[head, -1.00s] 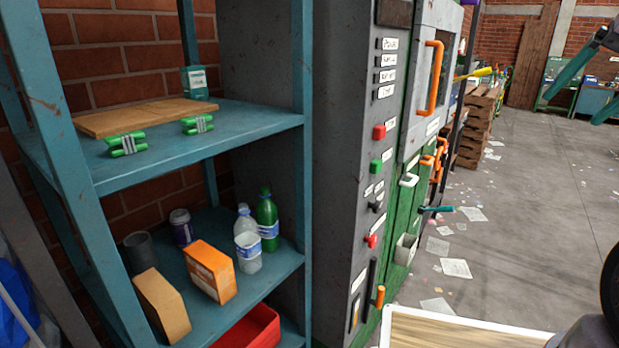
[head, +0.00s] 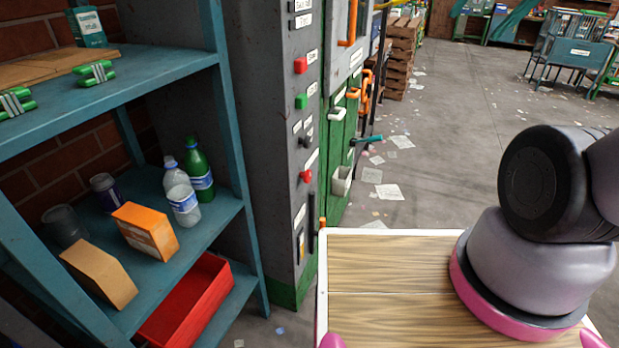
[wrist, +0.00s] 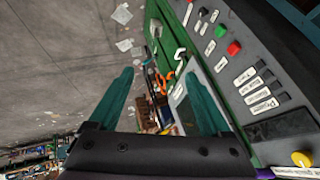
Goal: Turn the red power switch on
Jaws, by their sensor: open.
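A grey and green control cabinet (head: 270,130) stands in the middle of the head view. Its front has a red button (head: 300,65), a green button (head: 301,101), a black knob (head: 306,141) and a lower red control (head: 306,176). The labels are too small to read, so I cannot tell which red one is the power switch. In the wrist view the red button (wrist: 233,47) and green button (wrist: 221,31) lie right of my gripper (wrist: 156,74). It is open and empty, apart from the panel.
A blue shelf (head: 150,85) with bottles, boxes and a red bin (head: 190,305) stands left of the cabinet. Orange handles (head: 366,90) and a white handle (head: 337,113) stick out from the cabinet. Pallets (head: 402,55) stand behind. The floor at right is open, with scattered papers.

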